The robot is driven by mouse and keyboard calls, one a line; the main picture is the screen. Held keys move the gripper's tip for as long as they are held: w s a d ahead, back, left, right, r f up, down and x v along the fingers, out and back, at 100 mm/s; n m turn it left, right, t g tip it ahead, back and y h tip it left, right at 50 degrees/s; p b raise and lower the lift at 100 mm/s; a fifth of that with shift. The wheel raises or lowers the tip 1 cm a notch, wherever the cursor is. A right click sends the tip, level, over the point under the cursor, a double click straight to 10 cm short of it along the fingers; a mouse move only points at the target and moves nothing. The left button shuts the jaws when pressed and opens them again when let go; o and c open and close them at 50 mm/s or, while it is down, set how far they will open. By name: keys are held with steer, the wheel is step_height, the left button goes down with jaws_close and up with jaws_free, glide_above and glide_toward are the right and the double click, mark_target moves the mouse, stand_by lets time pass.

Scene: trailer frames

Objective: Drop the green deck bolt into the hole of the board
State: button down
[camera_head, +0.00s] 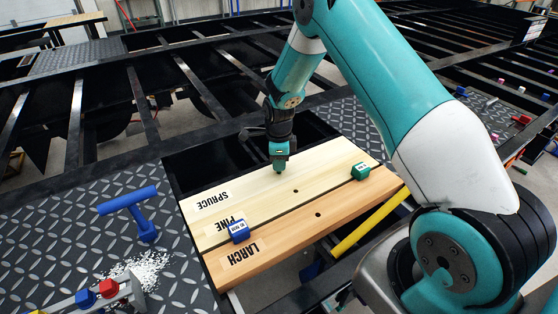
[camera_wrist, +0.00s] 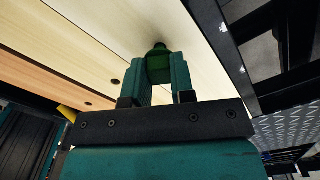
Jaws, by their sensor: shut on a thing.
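My gripper (camera_head: 279,152) is shut on the green deck bolt (camera_wrist: 158,66), which also shows as a small green tip in the head view (camera_head: 279,167). The bolt points down at the pale board marked SPRUCE (camera_head: 245,190). A dark patch lies around its far end in the wrist view; I cannot tell whether it is a hole or shadow, or whether the bolt touches the board. Two open holes show on the nearer boards, one (camera_head: 295,190) on the middle board marked PINE and one (camera_head: 318,214) on the board marked LARCH.
A green block (camera_head: 360,172) and a blue block (camera_head: 238,231) stand on the boards. A yellow bar (camera_head: 367,224) lies in front. Open frame gaps lie behind.

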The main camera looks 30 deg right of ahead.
steer(key=shift+f+b, duration=0.7)
steer(key=shift+f, duration=0.35)
steer(key=c, duration=0.9)
jaws_free()
steer(key=shift+r, duration=0.15)
step_height(320, 180, up, 17)
steer(key=b, duration=0.3)
steer(key=shift+r, duration=0.1)
